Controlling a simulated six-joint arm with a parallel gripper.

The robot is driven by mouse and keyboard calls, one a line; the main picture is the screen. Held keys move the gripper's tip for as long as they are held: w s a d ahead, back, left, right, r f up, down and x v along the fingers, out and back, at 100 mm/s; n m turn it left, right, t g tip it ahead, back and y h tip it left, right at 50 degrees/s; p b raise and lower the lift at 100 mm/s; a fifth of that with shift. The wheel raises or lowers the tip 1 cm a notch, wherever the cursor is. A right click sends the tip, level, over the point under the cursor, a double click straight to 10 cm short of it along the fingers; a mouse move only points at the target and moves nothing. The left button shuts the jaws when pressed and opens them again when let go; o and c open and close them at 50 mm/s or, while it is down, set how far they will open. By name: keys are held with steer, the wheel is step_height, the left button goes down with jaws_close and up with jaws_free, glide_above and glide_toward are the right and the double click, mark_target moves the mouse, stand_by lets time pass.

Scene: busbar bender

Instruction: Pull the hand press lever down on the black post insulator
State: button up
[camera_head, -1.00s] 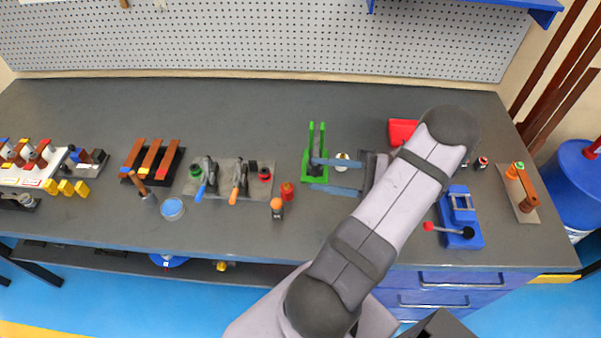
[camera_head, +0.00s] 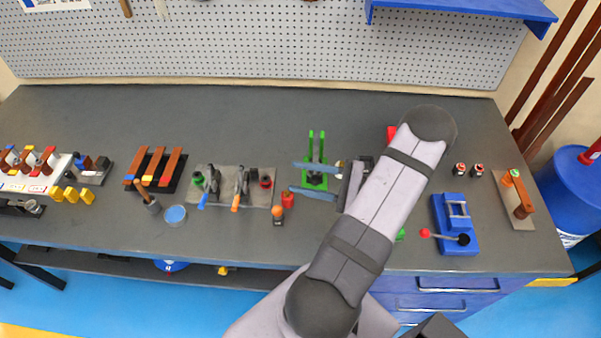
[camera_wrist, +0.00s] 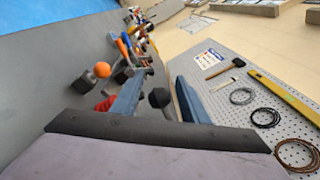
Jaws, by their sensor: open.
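A green upright frame (camera_head: 317,146) with two posts stands mid-bench; it may be the hand press, but I cannot be sure. My gripper (camera_head: 300,179) is open, its two blue-grey fingers pointing left across the lower front of this frame. In the wrist view, a dark ball (camera_wrist: 160,97) on a short stem shows between the open fingers of my gripper (camera_wrist: 157,84); I cannot tell whether it touches them. It may be the lever's knob. The black post insulator is not clearly identifiable; my fingers and arm hide part of this area.
A red piece (camera_head: 288,200) and an orange-topped black piece (camera_head: 278,217) stand close left of my fingers. A grey toggle-clamp plate (camera_head: 226,198) lies farther left. A blue device (camera_head: 452,210) with a red-knobbed lever stands right of my arm. The back of the bench is clear.

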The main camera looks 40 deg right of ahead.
steer(key=shift+w+a, duration=0.2)
steer(key=shift+w, duration=0.1)
jaws_close()
step_height(320, 180, down, 3)
steer(key=n+b, duration=0.1)
steer(key=b, duration=0.3)
steer(key=shift+s+a+r+n, duration=0.1)
steer(key=shift+r+n, duration=0.05)
steer(key=shift+n, duration=0.25)
jaws_free()
